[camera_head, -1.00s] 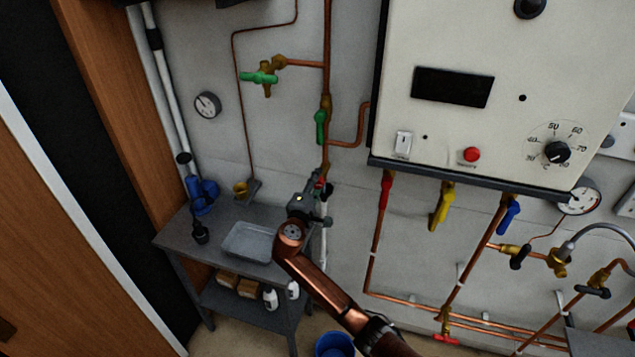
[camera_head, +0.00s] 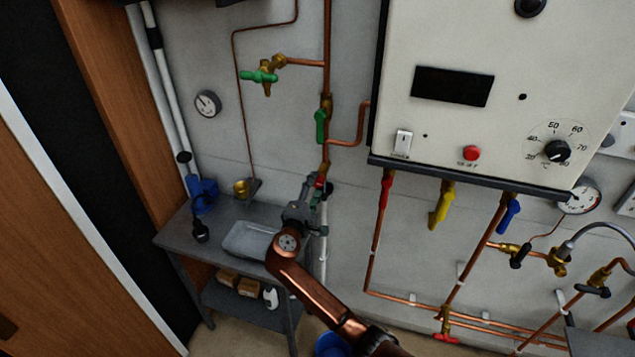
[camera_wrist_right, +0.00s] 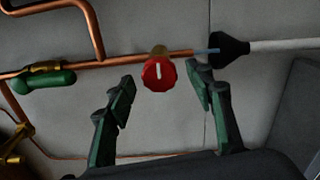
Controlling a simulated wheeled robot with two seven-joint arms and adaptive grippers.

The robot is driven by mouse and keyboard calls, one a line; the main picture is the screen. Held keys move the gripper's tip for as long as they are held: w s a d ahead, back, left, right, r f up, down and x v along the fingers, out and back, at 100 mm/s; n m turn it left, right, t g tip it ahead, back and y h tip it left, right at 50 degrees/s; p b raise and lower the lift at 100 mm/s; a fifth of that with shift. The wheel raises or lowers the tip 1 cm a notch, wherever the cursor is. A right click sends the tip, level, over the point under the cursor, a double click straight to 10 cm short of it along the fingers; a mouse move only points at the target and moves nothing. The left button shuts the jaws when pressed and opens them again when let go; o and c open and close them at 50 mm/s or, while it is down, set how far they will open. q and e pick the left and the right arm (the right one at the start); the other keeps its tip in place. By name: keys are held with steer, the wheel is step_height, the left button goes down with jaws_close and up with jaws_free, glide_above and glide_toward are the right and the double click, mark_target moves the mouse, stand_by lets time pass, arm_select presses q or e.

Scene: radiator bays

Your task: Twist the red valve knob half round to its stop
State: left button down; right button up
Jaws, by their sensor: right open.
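The red valve knob (camera_wrist_right: 160,74) shows in the right wrist view, on a brass fitting on the copper pipe, with a pale line on its face. My right gripper (camera_wrist_right: 163,92) is open, with one finger to the left of the knob and one to the right, both apart from it. In the head view my right gripper (camera_head: 316,188) is at the wall by the lower end of the vertical pipe. A bit of the red knob (camera_head: 320,182) shows there, mostly hidden by the gripper. My left gripper is not in view.
A grey table (camera_head: 174,232) with a metal tray (camera_head: 250,242) stands below. A green-handled valve (camera_head: 321,126) sits above the knob on the same pipe. The white boiler (camera_head: 440,140) with red, yellow and blue valves beneath is to the right.

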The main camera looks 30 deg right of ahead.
steer(key=v, duration=0.8)
steer(key=shift+a, duration=0.1)
